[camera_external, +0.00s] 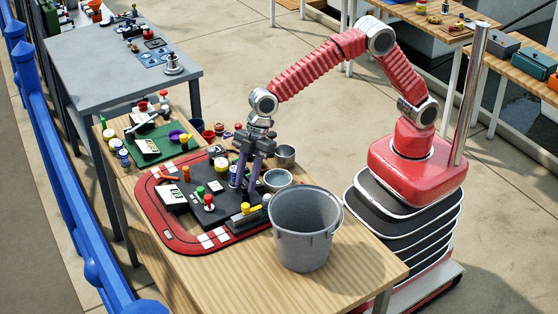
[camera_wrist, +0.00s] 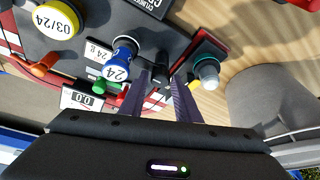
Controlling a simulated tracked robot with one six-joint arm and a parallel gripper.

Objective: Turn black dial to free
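A small black dial (camera_wrist: 161,66) shows in the wrist view on the dark panel (camera_wrist: 205,22), between and just beyond my fingertips. My gripper (camera_wrist: 161,77) has its two purple fingers apart, one on each side of the dial; I cannot tell whether either touches it. In the external view my gripper (camera_external: 245,187) points down over the dark panel (camera_external: 209,212) with its red border, and its fingers hide the dial there. No marking for "free" is readable.
A blue knob marked 24 (camera_wrist: 118,66) stands close left of my fingers, and a grey-capped knob (camera_wrist: 208,72) is to the right. A yellow dial marked 03/24 (camera_wrist: 58,20) is farther left. A grey bucket (camera_external: 304,228) stands close to the panel's right side.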

